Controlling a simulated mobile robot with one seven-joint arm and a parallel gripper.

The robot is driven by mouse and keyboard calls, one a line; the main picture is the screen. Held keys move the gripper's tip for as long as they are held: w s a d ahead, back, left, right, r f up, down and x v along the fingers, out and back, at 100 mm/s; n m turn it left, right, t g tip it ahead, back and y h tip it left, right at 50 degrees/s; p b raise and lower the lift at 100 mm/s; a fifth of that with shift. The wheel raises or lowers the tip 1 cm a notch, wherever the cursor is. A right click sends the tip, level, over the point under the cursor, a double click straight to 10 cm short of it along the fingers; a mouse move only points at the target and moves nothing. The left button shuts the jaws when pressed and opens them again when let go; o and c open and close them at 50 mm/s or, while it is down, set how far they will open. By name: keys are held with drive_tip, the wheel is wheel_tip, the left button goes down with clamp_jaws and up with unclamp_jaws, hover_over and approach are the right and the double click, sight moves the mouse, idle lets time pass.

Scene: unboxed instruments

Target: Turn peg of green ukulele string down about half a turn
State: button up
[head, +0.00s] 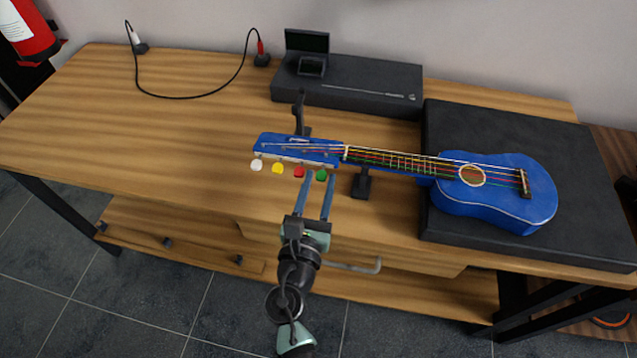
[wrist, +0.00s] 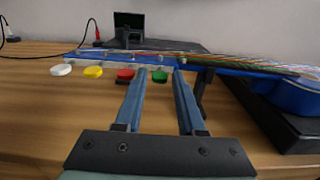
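A blue ukulele (head: 510,208) lies with its body on a black pad and its headstock (head: 290,148) reaching left over the table. White, yellow, red and green pegs line the headstock's near edge. The green peg (head: 321,175) is the one closest to the neck. It also shows in the wrist view (wrist: 160,76). My gripper (head: 316,183) is at the near side of the headstock, its two blue fingers apart. In the wrist view the green peg appears between the fingertips (wrist: 161,75), with gaps on both sides. Contact is not visible.
The red peg (head: 299,172) is close left of my gripper. A black stand (head: 361,183) is under the neck at right. A black case (head: 350,85) sits behind, and the black pad (head: 590,235) lies at right.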

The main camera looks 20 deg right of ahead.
clamp_jaws()
drive_tip(key=shift+f+m, duration=0.1)
drive_tip(key=shift+m, duration=0.2)
